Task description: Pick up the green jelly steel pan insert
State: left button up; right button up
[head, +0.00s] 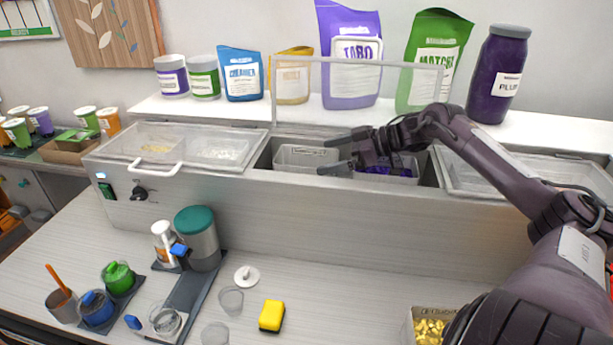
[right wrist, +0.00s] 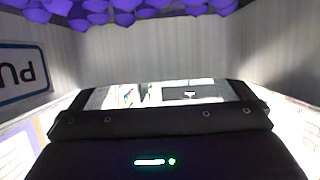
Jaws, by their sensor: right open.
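I cannot make out a green jelly pan insert in either view. A steel pan insert (head: 300,157) sits at the left of the open well in the long counter unit, its inside mostly hidden. To its right, a pan of purple jelly (head: 385,171) is partly behind my right gripper. My right gripper (head: 325,156) is open and empty, its fingers pointing left over the well between the two pans. In the right wrist view, purple pieces (right wrist: 130,10) show along the top, with pale walls and a label (right wrist: 22,75) starting "PU" upside down. My left gripper is out of view.
A clear lid (head: 187,148) covers the left bins, and another (head: 490,172) covers the right. A raised clear panel (head: 350,90) stands behind the well. Bags and jars line the shelf. Cups, a yellow sponge (head: 271,316) and bottles stand on the front counter.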

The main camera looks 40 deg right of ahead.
aim_at(315, 158)
jog(key=x, duration=0.3)
jog(key=shift+w+a+r, duration=0.1)
jog(key=shift+w, duration=0.05)
jog(key=shift+w+a+f, duration=0.3)
jog(key=shift+w, duration=0.05)
jog(key=c, duration=1.3)
jog(key=shift+o, duration=0.2)
